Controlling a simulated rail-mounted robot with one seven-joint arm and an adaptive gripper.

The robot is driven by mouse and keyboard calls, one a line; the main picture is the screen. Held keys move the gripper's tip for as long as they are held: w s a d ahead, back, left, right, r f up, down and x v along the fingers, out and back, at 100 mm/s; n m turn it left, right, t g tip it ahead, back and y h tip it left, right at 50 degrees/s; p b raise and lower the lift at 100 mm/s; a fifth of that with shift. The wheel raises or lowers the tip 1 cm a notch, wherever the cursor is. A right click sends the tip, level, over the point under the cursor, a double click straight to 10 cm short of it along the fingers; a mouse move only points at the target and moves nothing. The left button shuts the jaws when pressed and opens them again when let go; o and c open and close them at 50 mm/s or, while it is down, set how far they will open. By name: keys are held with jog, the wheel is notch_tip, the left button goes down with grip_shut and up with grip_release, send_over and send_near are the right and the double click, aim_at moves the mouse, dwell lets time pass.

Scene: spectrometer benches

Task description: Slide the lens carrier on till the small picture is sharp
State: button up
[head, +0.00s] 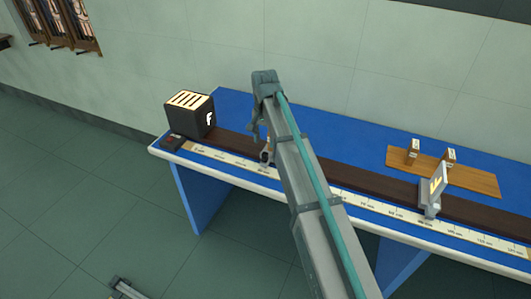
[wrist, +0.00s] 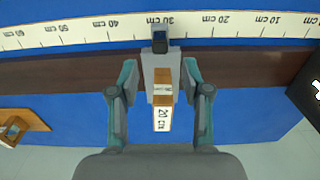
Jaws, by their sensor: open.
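The lens carrier (wrist: 160,70) stands on the dark rail in the wrist view, with a wooden lens block marked "20 cm" (wrist: 161,118) on it. The dark end of the carrier lies by the 30 cm mark. My gripper (wrist: 159,80) is open, one finger on each side of the carrier, with gaps showing. In the head view my gripper (head: 258,128) is over the rail and my arm hides most of the carrier. The screen (head: 437,186) stands farther right on the rail with a small yellowish F picture; its sharpness is too small to tell.
A black lamp box (head: 190,116) with a bright F stands at the left end of the blue bench (head: 345,130). A white scale (head: 215,157) runs along the dark rail. A wooden tray (head: 480,181) with two small blocks lies behind the screen. The rail before the screen looks clear.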

aim_at(265, 153)
notch_tip(265, 153, down, 7)
jog(key=shift+f+p, duration=0.2)
jog(key=shift+p, duration=0.4)
grip_shut()
